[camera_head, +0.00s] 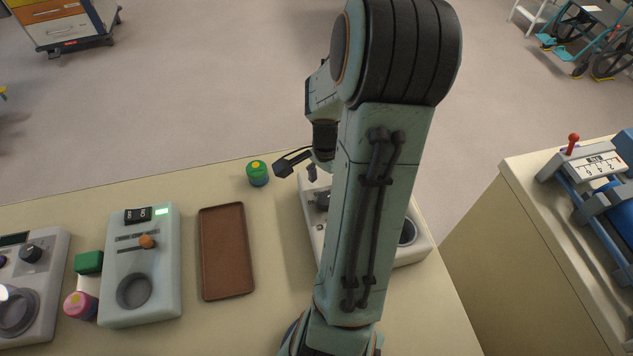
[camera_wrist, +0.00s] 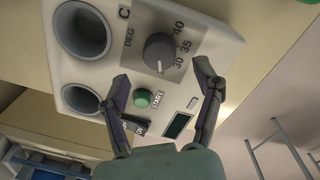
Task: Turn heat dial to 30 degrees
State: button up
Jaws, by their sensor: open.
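The heat dial (camera_wrist: 158,52) is a dark round knob on a grey scale marked 30, 35, 40 and DEG C in the wrist view. A pale mark sits near its lower edge; its exact reading is hard to tell. The dial belongs to a pale device (camera_wrist: 215,45), which also shows in the head view (camera_head: 312,232), largely hidden behind my arm. My gripper (camera_wrist: 163,78) is open and empty, its fingertips apart on either side below the dial, not gripping it. In the head view my gripper (camera_head: 301,168) is above the device's far end.
The device also carries a green START button (camera_wrist: 143,98), a dark switch (camera_wrist: 134,124), a small display (camera_wrist: 178,125) and two round wells (camera_wrist: 82,30). A green jar (camera_head: 258,174), a brown tray (camera_head: 228,252) and another device (camera_head: 112,300) stand to the left on the table.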

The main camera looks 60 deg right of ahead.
jog(key=shift+f, duration=2)
jog(key=c, duration=1.2)
jog(key=shift+o, duration=0.2)
jog(key=n, duration=0.4)
jog(key=shift+a+n, duration=0.1)
jog(key=shift+n, duration=0.3)
jog(key=shift+n+h, duration=0.3)
jog(key=shift+n, duration=1.6)
